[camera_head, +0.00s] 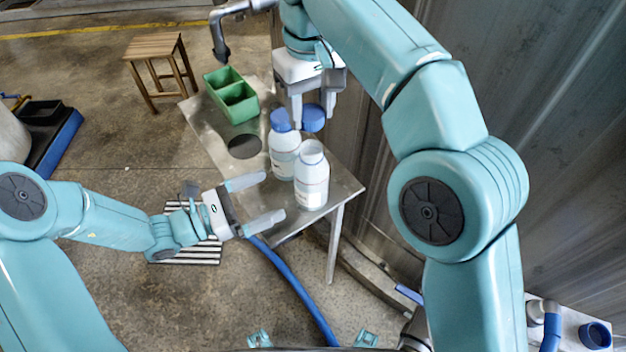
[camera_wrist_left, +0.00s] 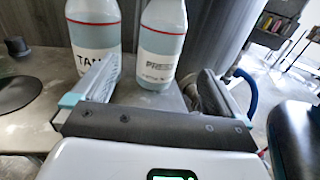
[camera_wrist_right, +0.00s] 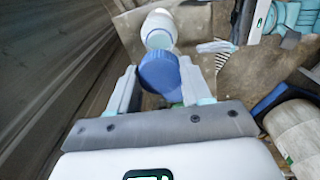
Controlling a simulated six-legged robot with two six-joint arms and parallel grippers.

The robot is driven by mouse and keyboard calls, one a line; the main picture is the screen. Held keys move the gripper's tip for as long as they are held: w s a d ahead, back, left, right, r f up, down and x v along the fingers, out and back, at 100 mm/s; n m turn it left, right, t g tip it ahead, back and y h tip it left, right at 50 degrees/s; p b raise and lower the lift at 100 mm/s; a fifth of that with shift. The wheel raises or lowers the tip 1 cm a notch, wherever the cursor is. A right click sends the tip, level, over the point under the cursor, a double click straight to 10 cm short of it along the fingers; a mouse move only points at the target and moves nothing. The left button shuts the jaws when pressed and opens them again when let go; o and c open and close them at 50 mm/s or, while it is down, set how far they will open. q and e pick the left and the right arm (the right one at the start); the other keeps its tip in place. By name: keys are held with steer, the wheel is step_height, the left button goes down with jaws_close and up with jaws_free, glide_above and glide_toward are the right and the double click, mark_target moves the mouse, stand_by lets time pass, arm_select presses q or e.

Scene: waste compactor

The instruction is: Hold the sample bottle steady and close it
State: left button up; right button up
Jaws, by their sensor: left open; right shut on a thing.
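Two white bottles stand upright on the metal table. The open bottle (camera_head: 311,182) has a bare neck and is nearer; in the left wrist view it (camera_wrist_left: 162,45) has a partly legible label. The other bottle (camera_head: 283,150), behind left, wears a blue cap (camera_head: 280,120). My right gripper (camera_head: 313,112) is shut on a loose blue cap (camera_head: 313,121), above and behind the open bottle and apart from it. The right wrist view shows this cap (camera_wrist_right: 160,72) in front of the open bottle's mouth (camera_wrist_right: 159,39). My left gripper (camera_head: 266,196) is open and empty, left of the open bottle, its fingers pointing at it.
The metal table (camera_head: 325,203) also carries a green divided box (camera_head: 240,108) at its far left and has a dark round patch (camera_head: 244,146). A metal wall (camera_head: 375,165) stands close on the right. A wooden stool (camera_head: 152,47) is farther back. A blue hose (camera_head: 298,290) runs below the front.

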mark_target(310, 179)
arm_select(q)
steer(key=x, duration=1.1)
steer(key=c, duration=1.4)
arm_select(e)
steer(key=shift+f, duration=2.55)
